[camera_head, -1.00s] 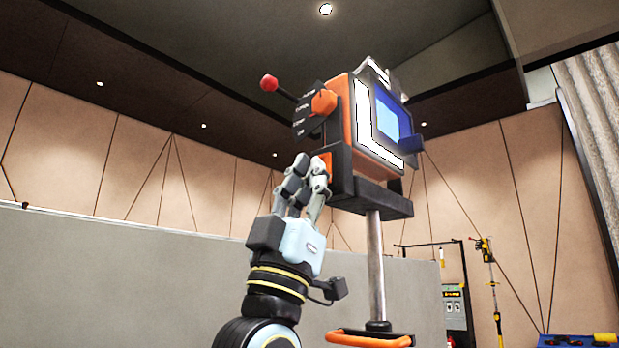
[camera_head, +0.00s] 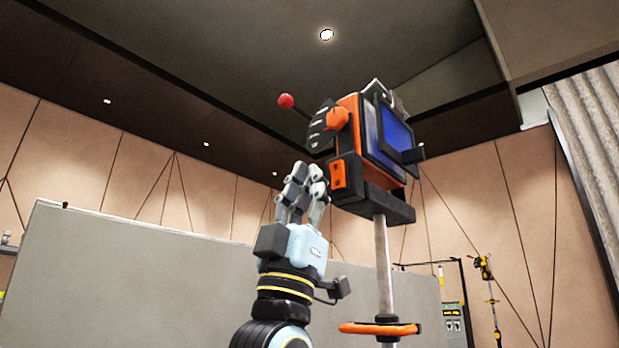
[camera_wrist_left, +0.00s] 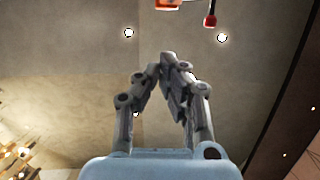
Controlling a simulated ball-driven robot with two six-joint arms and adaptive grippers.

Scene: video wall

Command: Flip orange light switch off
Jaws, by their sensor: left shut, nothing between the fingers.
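A boxy orange and black device (camera_head: 368,150) with a blue screen stands on a pole. On its lower left side is a small orange panel that looks like the light switch (camera_head: 338,174). The frame around the screen is dark and no white glow shows. My left gripper (camera_head: 308,170) is shut and empty, pointing up, just left of the switch with a small gap in the picture. The left wrist view shows its closed fingers (camera_wrist_left: 172,62) against the ceiling. My right gripper is in neither view.
An orange knob (camera_head: 337,118) and a red-tipped lever (camera_head: 286,101) stick out of the device above my gripper. An orange ring (camera_head: 378,328) surrounds the pole low down. A grey partition (camera_head: 150,275) stands behind; the space left of my gripper is open.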

